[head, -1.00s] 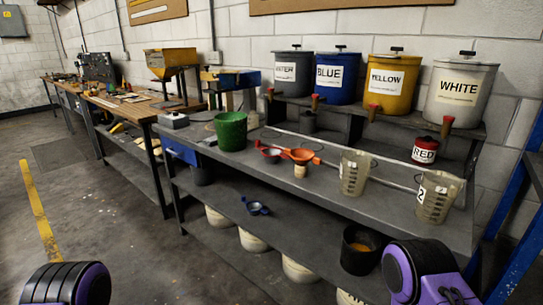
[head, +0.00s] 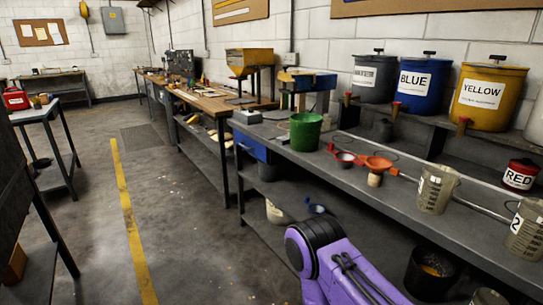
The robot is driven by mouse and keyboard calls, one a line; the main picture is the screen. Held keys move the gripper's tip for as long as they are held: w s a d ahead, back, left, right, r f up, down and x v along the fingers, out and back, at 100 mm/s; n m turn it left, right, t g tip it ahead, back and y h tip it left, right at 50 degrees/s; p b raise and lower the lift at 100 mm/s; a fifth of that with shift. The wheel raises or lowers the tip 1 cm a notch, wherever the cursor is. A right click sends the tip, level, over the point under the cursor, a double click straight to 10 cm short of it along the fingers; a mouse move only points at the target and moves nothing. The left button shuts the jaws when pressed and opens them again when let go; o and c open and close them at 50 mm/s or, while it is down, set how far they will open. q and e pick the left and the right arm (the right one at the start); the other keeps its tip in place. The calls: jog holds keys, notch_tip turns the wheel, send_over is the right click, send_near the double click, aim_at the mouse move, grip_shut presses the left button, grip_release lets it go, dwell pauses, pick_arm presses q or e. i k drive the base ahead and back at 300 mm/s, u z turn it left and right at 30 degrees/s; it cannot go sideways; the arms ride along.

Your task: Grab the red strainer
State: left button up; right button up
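Two strainer-like pieces lie on the grey bench (head: 285,152). I cannot tell for certain which is the red strainer. A purple and black part of my arm, seemingly the right, shows at the bottom, in front of the bench. Neither gripper is in view.
A green bucket (head: 306,132) stands left of the strainers, and a clear measuring cup (head: 437,189) to the right. Labelled paint pots, including blue (head: 420,84), line the raised shelf. A blue scoop (head: 316,208) lies on the lower shelf. Floor left of the bench is open.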

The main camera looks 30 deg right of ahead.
aim_at(345, 158)
jog(key=u, duration=0.2)
jog(key=i, duration=2.95)
jog(key=z, duration=3.9)
